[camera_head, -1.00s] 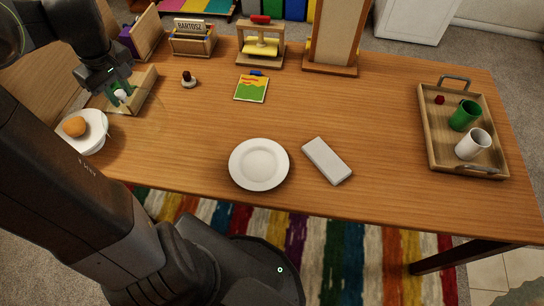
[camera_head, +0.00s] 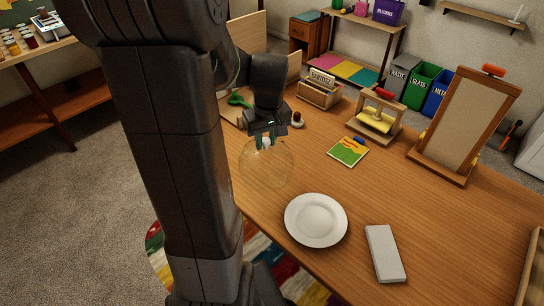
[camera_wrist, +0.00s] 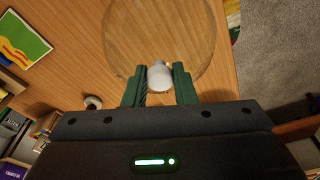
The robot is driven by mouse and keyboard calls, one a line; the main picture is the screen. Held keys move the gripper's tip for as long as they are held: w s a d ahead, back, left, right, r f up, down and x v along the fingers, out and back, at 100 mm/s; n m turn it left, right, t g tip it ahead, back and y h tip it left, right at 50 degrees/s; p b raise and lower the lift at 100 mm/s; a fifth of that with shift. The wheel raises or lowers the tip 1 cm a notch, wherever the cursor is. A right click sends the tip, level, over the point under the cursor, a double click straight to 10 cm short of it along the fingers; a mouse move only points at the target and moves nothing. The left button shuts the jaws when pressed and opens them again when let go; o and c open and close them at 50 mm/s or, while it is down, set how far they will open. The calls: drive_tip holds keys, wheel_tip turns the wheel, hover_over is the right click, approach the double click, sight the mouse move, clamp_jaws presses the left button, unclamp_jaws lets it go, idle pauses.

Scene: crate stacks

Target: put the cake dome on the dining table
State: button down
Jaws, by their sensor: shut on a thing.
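The clear glass cake dome (camera_head: 266,168) hangs below my gripper (camera_head: 266,139), over the left part of the wooden dining table (camera_head: 375,195). In the wrist view its faint round outline (camera_wrist: 158,28) lies against the table top. My gripper (camera_wrist: 160,73) is shut on the dome's white knob, with one green finger on each side. The dome looks upright. I cannot tell how far its rim is above the table.
A white plate (camera_head: 316,220) lies to the right of the dome, with a pale grey slab (camera_head: 385,254) beyond it. My arm hides the table's left end.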

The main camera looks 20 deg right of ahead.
sight(266, 149)
drive_tip(key=shift+f, duration=2.4)
drive_tip(key=shift+f+b, duration=0.15)
drive_tip(key=shift+b, duration=0.15)
drive_tip(key=c, duration=1.2)
unclamp_jaws()
drive_tip(key=r, duration=0.4)
drive_tip(key=s+r+p, duration=0.1)
drive_tip(key=r, duration=0.3)
drive_tip(key=s+r, duration=0.1)
drive_tip(key=r, duration=0.3)
drive_tip(key=shift+r, duration=0.1)
drive_tip(key=shift+w, duration=0.1)
